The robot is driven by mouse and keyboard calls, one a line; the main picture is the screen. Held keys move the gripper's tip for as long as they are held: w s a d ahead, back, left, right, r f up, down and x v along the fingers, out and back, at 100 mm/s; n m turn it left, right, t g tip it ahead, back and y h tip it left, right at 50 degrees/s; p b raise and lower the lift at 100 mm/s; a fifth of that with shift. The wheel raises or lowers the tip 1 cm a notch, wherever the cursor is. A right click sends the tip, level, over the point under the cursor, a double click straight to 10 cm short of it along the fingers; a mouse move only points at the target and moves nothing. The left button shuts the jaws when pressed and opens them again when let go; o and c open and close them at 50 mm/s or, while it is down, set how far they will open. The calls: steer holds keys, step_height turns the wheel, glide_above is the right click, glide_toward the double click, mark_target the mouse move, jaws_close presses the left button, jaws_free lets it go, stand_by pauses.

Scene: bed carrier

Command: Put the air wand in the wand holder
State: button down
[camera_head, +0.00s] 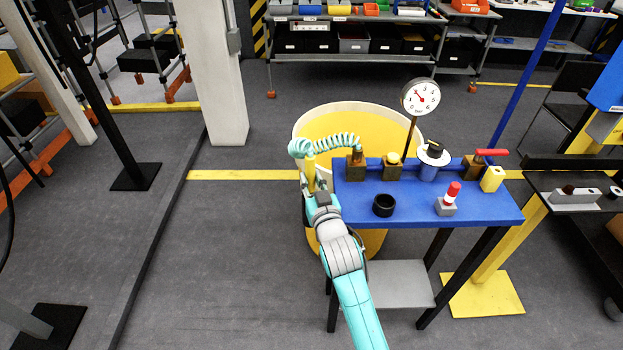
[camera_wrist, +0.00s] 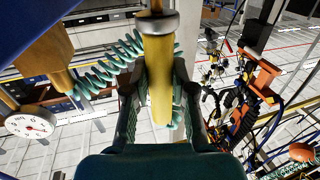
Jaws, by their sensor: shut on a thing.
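The air wand (camera_head: 310,168) has a yellow body and a teal coiled hose (camera_head: 335,143). My gripper (camera_head: 313,186) is shut on it, just off the left end of the blue table (camera_head: 460,213). In the wrist view the yellow wand (camera_wrist: 157,75) lies between the two fingers of my gripper (camera_wrist: 159,95), with a grey collar at one end. The hose runs from the wand to a brown block (camera_head: 356,166) on the table. A black round cup (camera_head: 384,205), which looks like the wand holder, stands at the table's front left, right of my gripper.
A pressure gauge (camera_head: 420,97) stands on a post at the table's back. A red-topped switch (camera_head: 450,195), a red-handled valve (camera_head: 480,160) and a yellow block (camera_head: 492,179) share the table. A large yellow bin (camera_head: 347,120) stands behind it.

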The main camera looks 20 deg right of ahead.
steer(key=shift+f, duration=1.3)
steer(key=c, duration=0.9)
jaws_free()
steer(key=s, duration=1.2)
steer(key=shift+a, duration=0.3)
steer(key=s+f+g+y, duration=0.1)
steer(key=s+f, duration=0.3)
steer(key=s, duration=0.6)
steer(key=s+f+g, duration=0.1)
steer(key=s+f, duration=0.3)
steer(key=s, duration=0.6)
steer(key=shift+n+g, duration=0.3)
steer(key=shift+g, duration=0.3)
steer(key=f+v, duration=0.1)
steer(key=v, duration=1.2)
steer(key=f+v, duration=0.1)
steer(key=v, duration=0.6)
steer(key=shift+s+d+f, duration=0.2)
steer(key=shift+s+d, duration=0.15)
steer(key=shift+s, duration=0.35)
